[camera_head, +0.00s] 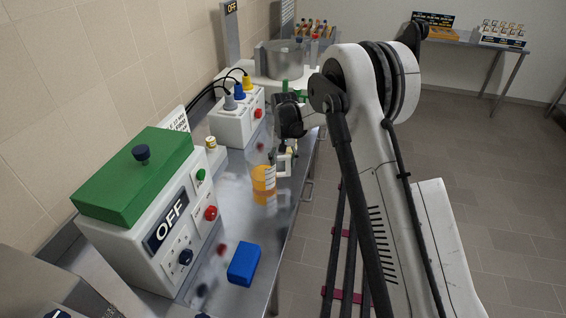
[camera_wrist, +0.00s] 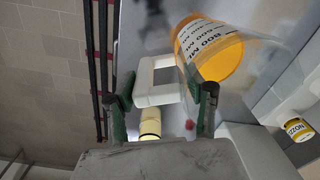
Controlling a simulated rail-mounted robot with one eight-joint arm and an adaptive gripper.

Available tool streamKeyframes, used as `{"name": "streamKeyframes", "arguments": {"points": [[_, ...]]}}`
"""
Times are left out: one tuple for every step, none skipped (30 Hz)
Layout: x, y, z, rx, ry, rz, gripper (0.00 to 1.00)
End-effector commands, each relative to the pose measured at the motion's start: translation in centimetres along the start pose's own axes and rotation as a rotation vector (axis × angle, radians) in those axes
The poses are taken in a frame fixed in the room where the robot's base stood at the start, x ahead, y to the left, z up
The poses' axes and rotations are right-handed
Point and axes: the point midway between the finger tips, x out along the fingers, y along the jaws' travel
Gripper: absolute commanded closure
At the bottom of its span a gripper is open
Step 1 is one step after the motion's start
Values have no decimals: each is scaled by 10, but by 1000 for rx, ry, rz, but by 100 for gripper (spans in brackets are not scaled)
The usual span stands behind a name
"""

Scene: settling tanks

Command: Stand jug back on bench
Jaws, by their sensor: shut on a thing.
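The jug (camera_head: 262,179) is a clear vessel with orange liquid in its lower part and a white handle (camera_head: 284,164). It is upright, or nearly so, over the steel bench (camera_head: 228,222), with its reflection just below. I cannot tell whether its base touches the bench. My gripper (camera_head: 287,150) is at the handle side of the jug. In the wrist view my gripper (camera_wrist: 163,98) has its green-padded fingers on either side of the white handle (camera_wrist: 157,82), shut on it. The jug (camera_wrist: 212,52) also shows there, with its "800 ML" label.
A white machine (camera_head: 135,245) with a green top and an OFF sign stands left, with a blue block (camera_head: 244,263) in front. A white socket box (camera_head: 237,118) with cables and a steel pot (camera_head: 283,60) stand farther back. Bare bench lies around the jug.

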Motion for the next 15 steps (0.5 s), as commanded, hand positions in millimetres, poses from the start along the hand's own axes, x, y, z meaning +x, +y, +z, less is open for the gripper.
{"name": "streamKeyframes", "arguments": {"points": [[3, 0, 0, 0, 0, 0, 100], [5, 0, 0, 0, 0, 0, 100], [7, 0, 0, 0, 0, 0, 100], [8, 0, 0, 0, 0, 0, 100], [8, 0, 0, 0, 0, 0, 100], [8, 0, 0, 0, 0, 0, 100], [8, 0, 0, 0, 0, 0, 100], [8, 0, 0, 0, 0, 0, 100], [8, 0, 0, 0, 0, 0, 100], [8, 0, 0, 0, 0, 0, 100], [8, 0, 0, 0, 0, 0, 100], [9, 0, 0, 0, 0, 0, 100], [10, 0, 0, 0, 0, 0, 100], [10, 0, 0, 0, 0, 0, 100], [11, 0, 0, 0, 0, 0, 49]]}}
